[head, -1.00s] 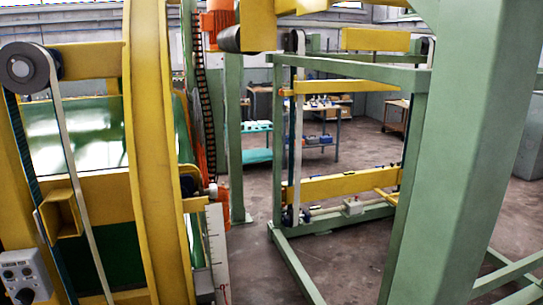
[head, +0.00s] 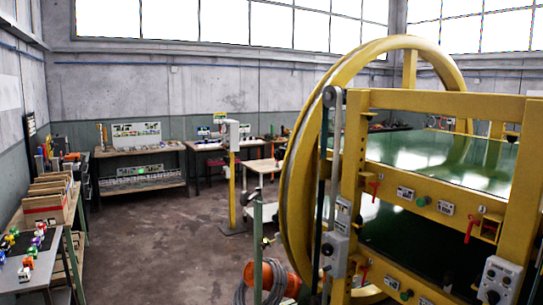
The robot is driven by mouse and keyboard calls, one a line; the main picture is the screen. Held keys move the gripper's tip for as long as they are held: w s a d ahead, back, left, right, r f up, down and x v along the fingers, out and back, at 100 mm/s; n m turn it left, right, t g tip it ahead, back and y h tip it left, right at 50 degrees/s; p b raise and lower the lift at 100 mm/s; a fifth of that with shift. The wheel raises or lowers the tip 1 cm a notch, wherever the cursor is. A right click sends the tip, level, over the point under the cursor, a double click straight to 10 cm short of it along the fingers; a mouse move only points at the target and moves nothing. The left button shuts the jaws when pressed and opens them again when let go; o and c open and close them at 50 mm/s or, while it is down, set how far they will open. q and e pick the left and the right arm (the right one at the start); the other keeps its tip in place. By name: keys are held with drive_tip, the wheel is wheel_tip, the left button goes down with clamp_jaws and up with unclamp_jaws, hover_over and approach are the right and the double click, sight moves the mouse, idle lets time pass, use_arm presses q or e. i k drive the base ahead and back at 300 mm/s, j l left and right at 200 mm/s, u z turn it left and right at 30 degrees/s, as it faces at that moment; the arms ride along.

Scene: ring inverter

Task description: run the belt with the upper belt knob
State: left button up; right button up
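The yellow ring machine (head: 440,102) stands at the right. Its upper green belt (head: 430,157) runs between yellow side beams, and a darker lower belt (head: 400,236) lies beneath. A grey control box (head: 334,252) with small knobs is on the near left post. A second grey control box (head: 500,281) with knobs is at the lower right. A green button or knob (head: 421,202) sits on the upper beam between small labelled plates. I cannot tell which control is the upper belt knob. Neither of my grippers is in view.
An orange drum with coiled hose (head: 265,279) is on the floor left of the ring. A yellow post (head: 232,185) stands further back. Workbenches (head: 140,180) line the far wall, and a table with crates (head: 50,205) is at the left. The floor between is open.

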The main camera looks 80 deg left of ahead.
sight(277, 154)
drive_tip(key=j+u, duration=0.1)
drive_tip(key=u, duration=0.3)
drive_tip(key=j+u, duration=0.1)
drive_tip(key=u, duration=0.3)
drive_tip(key=j+u, duration=0.15)
drive_tip(key=u, duration=0.3)
drive_tip(key=j+u, duration=0.1)
drive_tip(key=u, duration=0.3)
drive_tip(key=j+u, duration=0.1)
drive_tip(key=u, duration=0.3)
drive_tip(key=i+j, duration=0.45)
drive_tip(key=j, duration=0.15)
drive_tip(key=i+j, duration=0.45)
drive_tip(key=j, duration=0.2)
drive_tip(key=i+j, duration=0.45)
drive_tip(key=j, duration=0.15)
